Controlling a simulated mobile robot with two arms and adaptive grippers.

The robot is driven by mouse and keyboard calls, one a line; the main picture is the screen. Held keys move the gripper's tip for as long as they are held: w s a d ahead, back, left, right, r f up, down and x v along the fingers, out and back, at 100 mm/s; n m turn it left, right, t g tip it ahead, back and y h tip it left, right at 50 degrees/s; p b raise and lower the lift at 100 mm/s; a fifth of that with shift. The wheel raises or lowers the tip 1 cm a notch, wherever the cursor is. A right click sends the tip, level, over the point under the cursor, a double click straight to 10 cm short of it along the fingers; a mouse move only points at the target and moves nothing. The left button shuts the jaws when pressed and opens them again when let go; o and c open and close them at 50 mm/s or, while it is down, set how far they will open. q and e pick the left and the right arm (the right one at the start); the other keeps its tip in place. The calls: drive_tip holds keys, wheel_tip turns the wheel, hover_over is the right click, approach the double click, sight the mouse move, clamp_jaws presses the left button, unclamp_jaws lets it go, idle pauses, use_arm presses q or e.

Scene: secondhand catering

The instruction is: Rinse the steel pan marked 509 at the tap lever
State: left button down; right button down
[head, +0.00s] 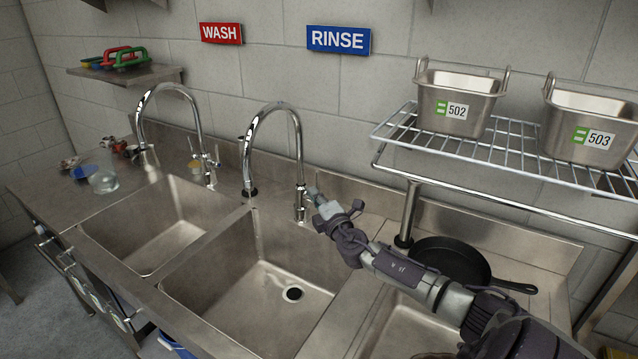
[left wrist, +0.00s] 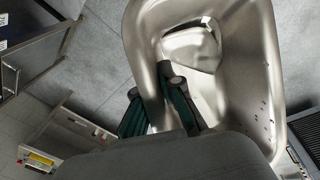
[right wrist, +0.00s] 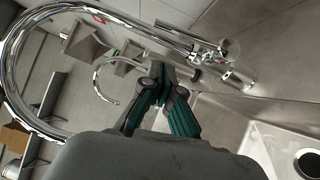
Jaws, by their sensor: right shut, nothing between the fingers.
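The rinse tap (head: 299,170) is a tall chrome gooseneck behind the middle sink, below the blue RINSE sign. No water stream shows from it. My right gripper (head: 315,197) is shut and empty, its tips close beside the tap's base on the right. In the right wrist view its fingertips (right wrist: 168,82) are near the tap body and lever (right wrist: 225,74); I cannot tell if they touch. In the left wrist view my left gripper (left wrist: 158,90) is shut on the wall of a steel pan (left wrist: 255,70) with dark specks inside. Its number is not visible.
The rinse sink (head: 250,300) is empty with an open drain (head: 292,294). The wash sink (head: 155,235) is left of it. A black skillet (head: 450,258) lies on the right counter. Pans 502 (head: 435,105) and 503 (head: 565,130) stand on a wire shelf (head: 500,160) above.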

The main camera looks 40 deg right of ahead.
use_arm(q)
drive_tip(key=shift+f, duration=0.1)
use_arm(e)
drive_tip(key=d, duration=0.1)
drive_tip(key=w+d, duration=0.2)
drive_tip(key=shift+w+d+r, duration=0.15)
drive_tip(key=shift+d+r, duration=0.15)
drive_tip(key=shift+d, duration=0.05)
